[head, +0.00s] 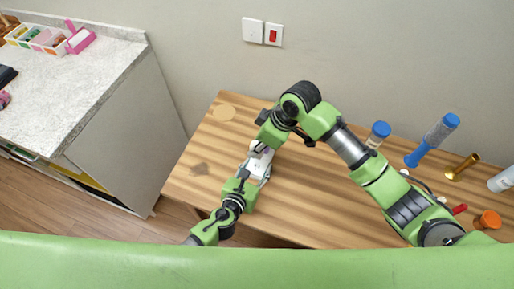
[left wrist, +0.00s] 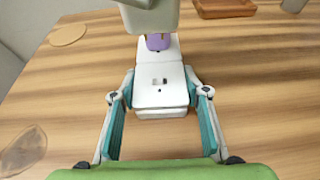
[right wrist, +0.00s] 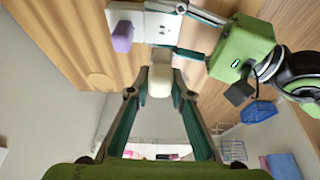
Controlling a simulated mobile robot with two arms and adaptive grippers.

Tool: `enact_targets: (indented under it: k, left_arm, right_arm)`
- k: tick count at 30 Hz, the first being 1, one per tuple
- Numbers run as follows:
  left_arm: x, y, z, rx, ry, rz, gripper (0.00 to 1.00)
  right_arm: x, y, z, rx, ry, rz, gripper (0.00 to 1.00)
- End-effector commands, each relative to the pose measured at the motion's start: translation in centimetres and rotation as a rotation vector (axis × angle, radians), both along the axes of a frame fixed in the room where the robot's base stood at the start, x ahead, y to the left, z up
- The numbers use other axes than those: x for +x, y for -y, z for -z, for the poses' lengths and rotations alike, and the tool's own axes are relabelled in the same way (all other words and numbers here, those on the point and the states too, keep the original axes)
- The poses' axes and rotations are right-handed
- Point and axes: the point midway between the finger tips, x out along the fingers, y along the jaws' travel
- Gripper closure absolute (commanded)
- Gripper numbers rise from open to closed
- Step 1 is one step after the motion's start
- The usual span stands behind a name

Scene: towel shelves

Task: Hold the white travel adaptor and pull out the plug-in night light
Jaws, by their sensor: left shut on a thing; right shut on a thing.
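The white travel adaptor (left wrist: 160,99) lies on the wooden table, with dark socket holes showing in its face. My left gripper (head: 250,180) is shut on its sides. A purple plug-in piece (left wrist: 158,42) sits at its far part and also shows in the right wrist view (right wrist: 122,37). My right gripper (right wrist: 160,92) is shut on a cream block, which looks like the night light (right wrist: 160,80). A pale block, likely the same light, shows at the top of the left wrist view (left wrist: 150,17). I cannot tell whether it touches the adaptor.
The wooden table (head: 310,210) is clear left of the adaptor except for flat round pieces. A stone-topped counter (head: 75,85) is at the left; wall sockets (head: 262,32) are behind.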

Motion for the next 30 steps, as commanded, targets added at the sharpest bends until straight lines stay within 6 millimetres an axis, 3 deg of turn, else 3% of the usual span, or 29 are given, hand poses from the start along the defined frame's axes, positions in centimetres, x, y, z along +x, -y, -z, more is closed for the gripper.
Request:
enact_targets:
  k: [6, 13, 14, 16, 30]
  left_arm:
    - [-0.1, 0.0, 0.1, 0.001, -0.002, 0.000, 0.82]
    - [-0.1, 0.0, 0.1, 0.001, -0.002, 0.000, 0.82]
    - [-0.1, 0.0, 0.1, 0.001, -0.002, 0.000, 0.55]
    - [0.0, 0.0, 0.1, 0.000, -0.001, 0.000, 0.38]
    - [-0.8, -0.4, -0.2, 0.001, -0.001, 0.000, 0.38]
  right_arm:
    - [0.0, 0.0, -1.6, 0.001, 0.001, 0.000, 1.00]
    - [0.0, 0.0, -1.8, -0.001, -0.001, 0.001, 1.00]
    - [0.0, 0.0, -1.8, -0.001, -0.001, 0.001, 1.00]
    - [0.0, 0.0, -1.8, -0.001, -0.001, 0.001, 1.00]
    - [0.0, 0.0, -1.8, -0.001, -0.001, 0.001, 1.00]
